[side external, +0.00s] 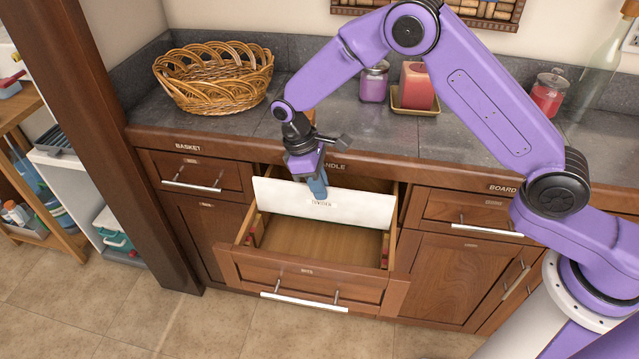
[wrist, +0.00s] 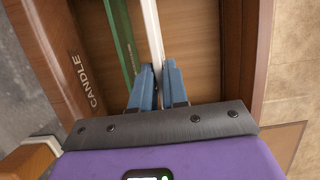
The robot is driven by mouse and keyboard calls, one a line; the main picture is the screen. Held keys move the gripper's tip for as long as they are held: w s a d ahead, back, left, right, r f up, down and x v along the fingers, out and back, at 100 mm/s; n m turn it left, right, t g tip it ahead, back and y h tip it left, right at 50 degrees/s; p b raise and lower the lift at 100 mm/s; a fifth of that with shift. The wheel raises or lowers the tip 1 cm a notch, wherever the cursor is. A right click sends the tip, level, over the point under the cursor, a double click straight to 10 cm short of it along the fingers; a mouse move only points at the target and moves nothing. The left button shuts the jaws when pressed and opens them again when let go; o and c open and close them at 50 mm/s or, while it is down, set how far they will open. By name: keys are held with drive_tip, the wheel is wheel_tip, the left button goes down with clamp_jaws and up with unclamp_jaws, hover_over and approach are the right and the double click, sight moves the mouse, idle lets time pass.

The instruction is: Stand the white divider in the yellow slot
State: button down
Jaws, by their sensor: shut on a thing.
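The white divider (side external: 362,210) is a long flat panel. It stands on edge across the open drawer, toward its back, and seems to reach from side to side. My gripper (side external: 316,187) points down and is shut on its upper edge near the middle. The wrist view shows the white divider (wrist: 154,35) edge-on between the blue fingertips (wrist: 157,80). I cannot tell whether its lower edge is seated or just above the floor. Small red marks (side external: 384,262) show on the drawer's side wall. I cannot clearly make out the yellow slot.
The open wooden drawer (side external: 310,271) has a bare floor in front of the divider. A green strip (wrist: 121,40) runs beside the divider, nearer the cabinet. A wicker basket (side external: 213,80), a red candle (side external: 417,86) and a purple jar (side external: 374,83) stand on the counter.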

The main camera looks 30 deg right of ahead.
sight(322, 219)
drive_tip(key=shift+f, duration=4.7)
drive_tip(key=c, duration=1.1)
unclamp_jaws()
drive_tip(key=v, duration=1.7)
drive_tip(key=shift+w+a+r, duration=0.1)
drive_tip(key=shift+r, duration=0.1)
